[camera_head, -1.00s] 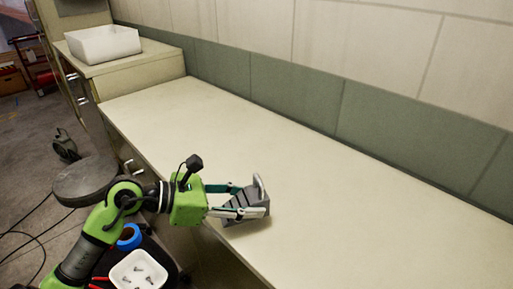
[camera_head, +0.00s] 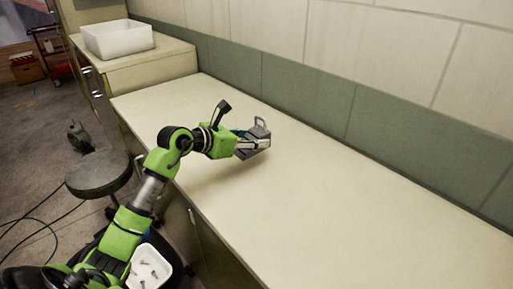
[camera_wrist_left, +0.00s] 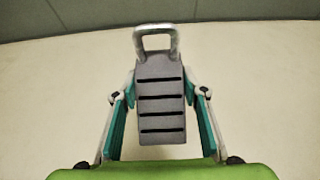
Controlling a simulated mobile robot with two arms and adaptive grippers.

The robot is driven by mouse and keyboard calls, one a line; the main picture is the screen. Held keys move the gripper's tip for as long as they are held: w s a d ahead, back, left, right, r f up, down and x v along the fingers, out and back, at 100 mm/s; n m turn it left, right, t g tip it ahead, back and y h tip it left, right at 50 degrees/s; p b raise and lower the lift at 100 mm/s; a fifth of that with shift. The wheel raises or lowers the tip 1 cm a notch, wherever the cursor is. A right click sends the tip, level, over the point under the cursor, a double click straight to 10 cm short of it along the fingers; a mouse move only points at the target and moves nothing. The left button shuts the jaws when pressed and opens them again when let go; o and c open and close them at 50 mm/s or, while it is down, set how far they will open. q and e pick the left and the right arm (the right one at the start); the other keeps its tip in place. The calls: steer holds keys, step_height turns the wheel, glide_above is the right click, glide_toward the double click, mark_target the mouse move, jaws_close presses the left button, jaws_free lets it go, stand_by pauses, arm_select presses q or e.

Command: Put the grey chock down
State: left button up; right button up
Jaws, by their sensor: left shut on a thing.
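The grey chock (camera_head: 257,138) is a ribbed wedge with a metal loop handle at one end. My left gripper (camera_head: 248,143) is shut on it, over the long pale counter (camera_head: 300,215). In the left wrist view the chock (camera_wrist_left: 160,98) sits between the two fingers of the gripper (camera_wrist_left: 160,105), its dark grooves facing the camera and its handle pointing away, toward the wall. I cannot tell whether its underside touches the counter. My right gripper is not in view.
A white bin (camera_head: 118,40) stands on the higher cabinet at the back left. A tiled wall (camera_head: 300,75) runs along the counter's far side. A round stool (camera_head: 98,173) and cables are on the floor at left. A small white tray (camera_head: 149,268) holds several small parts. The counter is otherwise clear.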

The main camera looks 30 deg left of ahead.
mark_target(256, 159)
arm_select(q)
steer(key=w+f, duration=0.2)
steer(key=f, duration=0.1)
steer(key=shift+w+a, duration=0.3)
steer(key=shift+w, duration=0.1)
steer(key=shift+f+p, duration=0.5)
steer(key=shift+f, duration=1.15)
steer(key=o, duration=1)
steer(key=shift+f, duration=0.2)
steer(key=o, duration=0.4)
steer(key=shift+r, duration=0.15)
